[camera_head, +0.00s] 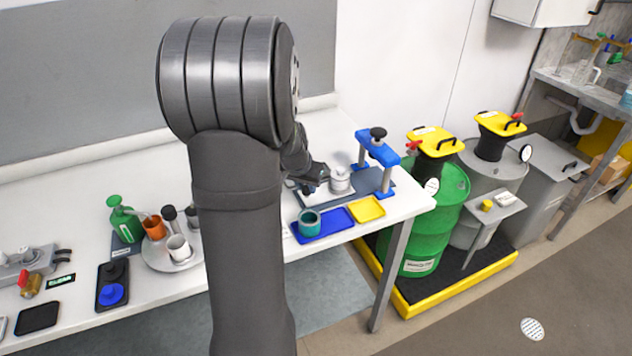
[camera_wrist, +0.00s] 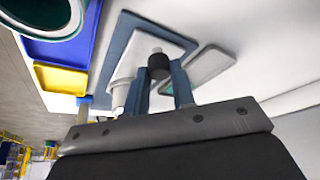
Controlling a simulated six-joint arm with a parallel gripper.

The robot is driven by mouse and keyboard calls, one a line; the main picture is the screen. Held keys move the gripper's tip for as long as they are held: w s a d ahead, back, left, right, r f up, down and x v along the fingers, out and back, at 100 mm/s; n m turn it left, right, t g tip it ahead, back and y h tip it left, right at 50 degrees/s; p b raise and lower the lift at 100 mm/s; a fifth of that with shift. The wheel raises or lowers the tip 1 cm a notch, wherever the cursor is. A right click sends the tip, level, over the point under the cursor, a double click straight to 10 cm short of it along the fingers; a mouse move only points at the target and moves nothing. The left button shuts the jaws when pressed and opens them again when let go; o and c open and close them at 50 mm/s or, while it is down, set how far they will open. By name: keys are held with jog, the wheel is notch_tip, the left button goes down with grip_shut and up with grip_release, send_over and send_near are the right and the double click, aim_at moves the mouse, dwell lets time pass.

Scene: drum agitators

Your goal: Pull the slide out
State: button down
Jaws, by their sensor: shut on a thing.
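The slide is a pale flat plate (camera_head: 325,196) on a blue-grey base (camera_head: 366,181), at the right end of the white bench. A silver cylinder (camera_head: 340,180) stands on the plate. In the wrist view the pale plate (camera_wrist: 150,32) carries a dark round knob (camera_wrist: 158,66). My gripper (camera_wrist: 160,84) is shut on this knob, with one blue-grey finger at each side. In the head view my gripper (camera_head: 312,180) is left of the silver cylinder, partly hidden by my arm. A pale cylinder (camera_wrist: 124,88) shows beside the fingers in the wrist view.
A blue press frame (camera_head: 378,154) with a black knob straddles the base at the right. A blue tray (camera_head: 327,228) holding a teal cup (camera_head: 309,222) and a yellow tray (camera_head: 367,209) lie in front, near the bench edge. Drums stand right of the bench.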

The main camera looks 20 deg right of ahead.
jog(key=shift+a, duration=0.25)
jog(key=c, duration=1.2)
grip_release()
jog(key=shift+a, duration=0.1)
jog(key=shift+c, duration=0.2)
jog(key=shift+o, duration=0.2)
jog(key=shift+r, duration=0.1)
jog(key=v, duration=1.7)
